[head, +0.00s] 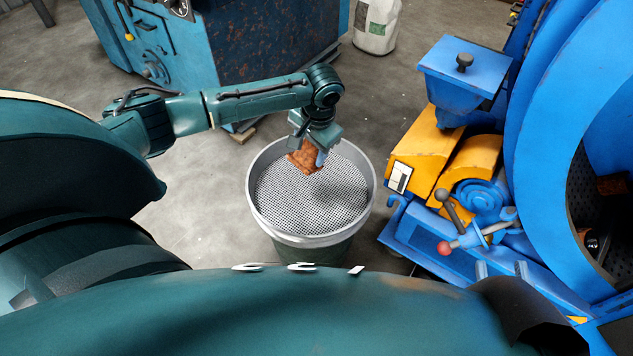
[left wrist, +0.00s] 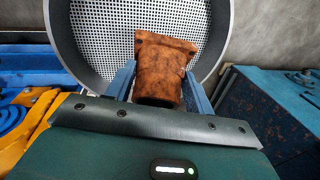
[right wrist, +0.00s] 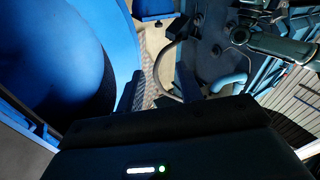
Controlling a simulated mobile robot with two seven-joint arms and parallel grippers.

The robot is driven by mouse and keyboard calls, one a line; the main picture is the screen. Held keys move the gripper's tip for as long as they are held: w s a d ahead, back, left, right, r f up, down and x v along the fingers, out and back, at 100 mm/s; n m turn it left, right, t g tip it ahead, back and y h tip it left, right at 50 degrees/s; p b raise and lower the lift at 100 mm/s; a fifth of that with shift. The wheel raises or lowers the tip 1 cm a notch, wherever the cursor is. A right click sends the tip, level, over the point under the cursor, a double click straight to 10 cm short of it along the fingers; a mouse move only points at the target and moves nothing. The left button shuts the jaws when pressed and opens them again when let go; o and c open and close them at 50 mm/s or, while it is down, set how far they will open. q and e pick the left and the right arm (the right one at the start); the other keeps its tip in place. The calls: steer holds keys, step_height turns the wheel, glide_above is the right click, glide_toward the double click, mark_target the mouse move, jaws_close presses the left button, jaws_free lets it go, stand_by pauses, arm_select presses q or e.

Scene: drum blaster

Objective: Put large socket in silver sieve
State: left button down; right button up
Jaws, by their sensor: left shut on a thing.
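The large socket (head: 304,158) is a rusty orange-brown metal piece with a square flange. My left gripper (head: 312,150) is shut on it and holds it over the silver sieve (head: 320,213), towards its back part. In the left wrist view the socket (left wrist: 162,68) sits between the blue fingers (left wrist: 160,85), its flange pointing away from the gripper. The sieve (left wrist: 100,52) is round, with a perforated floor, and its visible floor is bare. I cannot tell the height of the socket above it. My right gripper (right wrist: 158,92) is open, with nothing seen between its fingers.
The sieve sits on a dark bin (head: 318,250). A worn blue cabinet (head: 255,60) and a white sack (head: 377,25) are behind. Grey floor is clear left of the bin.

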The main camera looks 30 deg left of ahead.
mark_target(311, 163)
arm_select(q)
step_height(311, 163, down, 6)
steer(key=shift+w+r+b, duration=0.1)
steer(key=shift+r+b, duration=0.15)
steer(key=shift+b, duration=0.95)
step_height(311, 163, down, 4)
steer(key=shift+r+b, duration=0.2)
steer(key=shift+b, duration=0.75)
steer(key=shift+f, duration=0.4)
arm_select(e)
steer(key=shift+w+a+r+m+t+y, duration=0.2)
steer(key=shift+a+m+t+y, duration=0.15)
steer(key=shift+a+y, duration=0.25)
arm_select(q)
steer(key=c, duration=1)
jaws_free()
steer(key=shift+f, duration=0.2)
steer(key=o, duration=0.4)
arm_select(e)
steer(key=shift+d+f, duration=0.1)
steer(key=shift+f, duration=0.05)
arm_select(q)
steer(key=shift+r, duration=0.1)
